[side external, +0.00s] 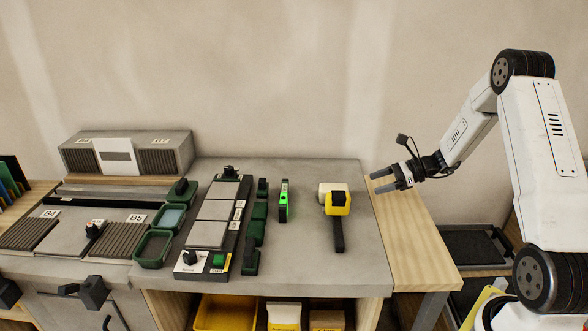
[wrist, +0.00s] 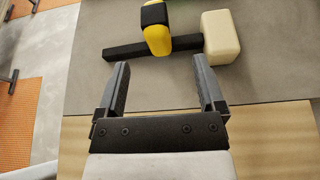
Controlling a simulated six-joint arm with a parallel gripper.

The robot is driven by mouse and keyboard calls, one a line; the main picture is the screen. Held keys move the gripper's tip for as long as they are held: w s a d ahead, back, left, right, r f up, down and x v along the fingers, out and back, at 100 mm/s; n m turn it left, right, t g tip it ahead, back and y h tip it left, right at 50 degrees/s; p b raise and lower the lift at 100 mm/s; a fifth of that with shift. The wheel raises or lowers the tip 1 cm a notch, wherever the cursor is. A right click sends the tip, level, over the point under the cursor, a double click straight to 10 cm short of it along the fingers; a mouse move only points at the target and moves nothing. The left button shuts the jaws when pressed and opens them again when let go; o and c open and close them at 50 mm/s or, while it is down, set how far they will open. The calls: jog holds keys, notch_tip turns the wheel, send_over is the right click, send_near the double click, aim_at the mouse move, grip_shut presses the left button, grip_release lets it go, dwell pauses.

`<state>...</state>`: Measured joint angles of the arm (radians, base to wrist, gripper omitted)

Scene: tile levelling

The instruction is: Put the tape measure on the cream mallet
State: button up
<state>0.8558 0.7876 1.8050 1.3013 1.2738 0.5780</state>
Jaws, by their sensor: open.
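The tape measure (side external: 338,204) is yellow with a black top. It sits on the mallet, over the handle right beside the head, and it also shows in the wrist view (wrist: 156,38). The cream mallet has a cream block head (wrist: 221,38) and a black handle (side external: 339,236), and lies on the grey worktop. In the side view the tape measure partly covers the head. My gripper (side external: 382,180) is open and empty, to the right of the mallet and above the wooden edge of the bench. In the wrist view its two fingers (wrist: 160,80) point toward the mallet with a gap before it.
A green level-like tool (side external: 284,200) stands left of the mallet. Further left are a rack of grey tiles (side external: 207,233) and green trays (side external: 154,247). The worktop (side external: 310,265) around the mallet is clear.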

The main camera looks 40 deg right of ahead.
dwell(0.6)
jog(key=s+a+n+g+h, duration=0.3)
jog(key=s+a+n, duration=0.3)
jog(key=a+n, duration=0.5)
jog(key=s+a+r+n+g+h, duration=0.1)
jog(key=s+a+n+g+h, duration=0.2)
jog(key=s+a+n+h, duration=0.3)
jog(key=s+a+n, duration=0.1)
jog(key=a+n, duration=0.4)
jog(key=n, duration=0.5)
jog(key=shift+a+r+g, duration=0.15)
jog(key=shift+r+g, duration=0.15)
jog(key=shift+g, duration=0.1)
